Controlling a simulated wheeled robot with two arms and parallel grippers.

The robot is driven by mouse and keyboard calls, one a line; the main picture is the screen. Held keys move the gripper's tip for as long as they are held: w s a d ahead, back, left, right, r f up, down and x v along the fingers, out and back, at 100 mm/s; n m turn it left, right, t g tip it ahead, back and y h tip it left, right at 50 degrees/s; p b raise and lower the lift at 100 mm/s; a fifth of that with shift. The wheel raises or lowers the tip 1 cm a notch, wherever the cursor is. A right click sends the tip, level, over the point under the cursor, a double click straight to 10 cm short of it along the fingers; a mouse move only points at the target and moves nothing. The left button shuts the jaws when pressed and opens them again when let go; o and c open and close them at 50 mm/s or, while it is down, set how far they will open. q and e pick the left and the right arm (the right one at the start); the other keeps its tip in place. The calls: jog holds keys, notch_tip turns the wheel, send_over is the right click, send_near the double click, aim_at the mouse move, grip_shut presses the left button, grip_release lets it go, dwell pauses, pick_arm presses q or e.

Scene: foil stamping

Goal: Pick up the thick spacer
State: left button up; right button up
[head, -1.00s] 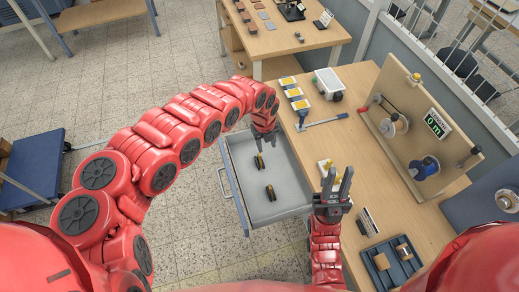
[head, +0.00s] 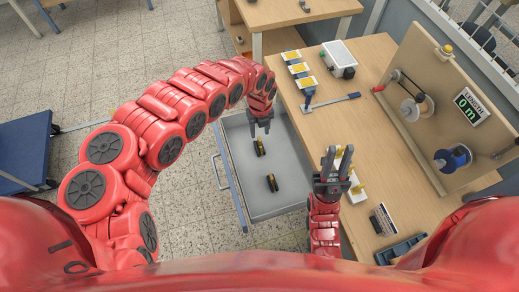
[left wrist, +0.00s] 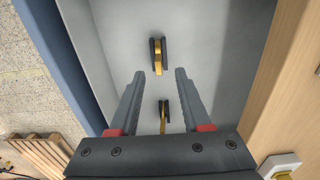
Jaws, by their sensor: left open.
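Two black-and-yellow pieces, which look like spacers, lie apart in the open grey drawer (head: 285,207). The far one (head: 261,147) shows just beyond my left fingertips in the left wrist view (left wrist: 158,56), and its yellow part looks broader. The near one (head: 272,183) looks slimmer in the left wrist view (left wrist: 164,116), its lower end close to the gripper body. I cannot tell for certain which is the thick spacer. My left gripper (head: 260,134) is open and empty, pointing down above the far piece. My right gripper (head: 336,158) has its fingers apart, near the table edge.
The wooden table (head: 300,125) borders the drawer on the right.

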aim_at(259, 139)
pick_arm(q)
jog(key=shift+s+f+b, duration=0.1)
jog(key=shift+f+b, duration=0.2)
jog(key=shift+f, duration=0.45)
notch_tip(259, 139, down, 5)
jog(key=b, duration=0.4)
jog(key=shift+a, duration=0.1)
jog(key=shift+r, duration=0.2)
grip_shut()
